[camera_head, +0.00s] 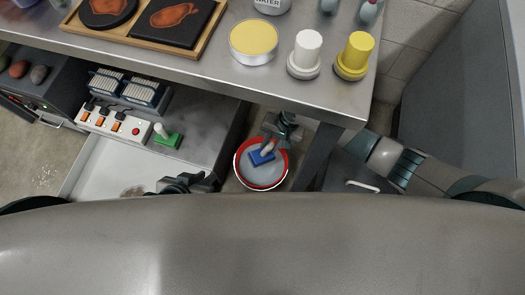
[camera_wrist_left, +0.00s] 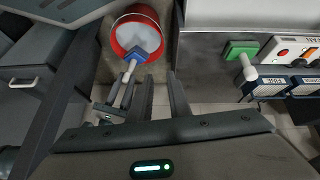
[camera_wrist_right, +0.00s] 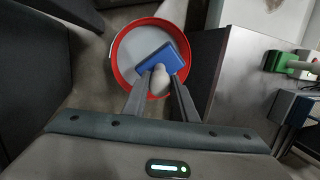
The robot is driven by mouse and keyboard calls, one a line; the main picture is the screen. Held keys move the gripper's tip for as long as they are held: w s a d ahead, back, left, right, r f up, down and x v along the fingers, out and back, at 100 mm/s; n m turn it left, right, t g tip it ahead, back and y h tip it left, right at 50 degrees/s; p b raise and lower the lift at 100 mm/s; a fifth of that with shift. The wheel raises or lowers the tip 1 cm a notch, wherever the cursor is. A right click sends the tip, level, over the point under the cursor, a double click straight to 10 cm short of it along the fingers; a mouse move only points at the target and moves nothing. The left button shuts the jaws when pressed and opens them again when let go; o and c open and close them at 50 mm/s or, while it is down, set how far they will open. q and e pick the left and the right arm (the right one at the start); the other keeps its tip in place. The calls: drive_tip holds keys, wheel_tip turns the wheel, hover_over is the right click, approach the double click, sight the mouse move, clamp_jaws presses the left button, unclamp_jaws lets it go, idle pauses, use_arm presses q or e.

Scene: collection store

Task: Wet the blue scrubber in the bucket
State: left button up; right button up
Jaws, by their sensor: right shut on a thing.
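The blue scrubber (camera_head: 262,157) has a blue head and a pale handle. My right gripper (camera_head: 270,143) is shut on its handle. In the right wrist view the scrubber (camera_wrist_right: 164,62) is over the opening of the red-rimmed bucket (camera_wrist_right: 117,57); I cannot tell whether its head touches the pale liquid. The bucket (camera_head: 237,176) stands on the floor beside the shelf unit. In the left wrist view the scrubber (camera_wrist_left: 138,55) also shows inside the bucket's outline. My left gripper (camera_wrist_left: 163,97) is open and empty, left of the bucket in the head view.
A green scrubber (camera_head: 167,136) stands on the grey surface beside a power strip (camera_head: 112,124) with switches. The metal table (camera_head: 215,77) above holds a yellow tin (camera_head: 254,40), a white-capped jar (camera_head: 306,55), a yellow-capped jar (camera_head: 354,56) and a wooden tray (camera_head: 211,48).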

drive_tip(key=shift+r+p, duration=0.7)
drive_tip(key=shift+r, duration=0.05)
use_arm(q)
drive_tip(key=shift+s+a+f+g+y, duration=0.1)
drive_tip(key=shift+s+a+g+y, duration=0.15)
drive_tip(key=shift+s+a+g, duration=0.25)
drive_tip(key=shift+s+a+f+g+y, duration=0.1)
drive_tip(key=shift+s+a+g+y, duration=0.2)
drive_tip(key=shift+a, duration=0.4)
idle(0.8)
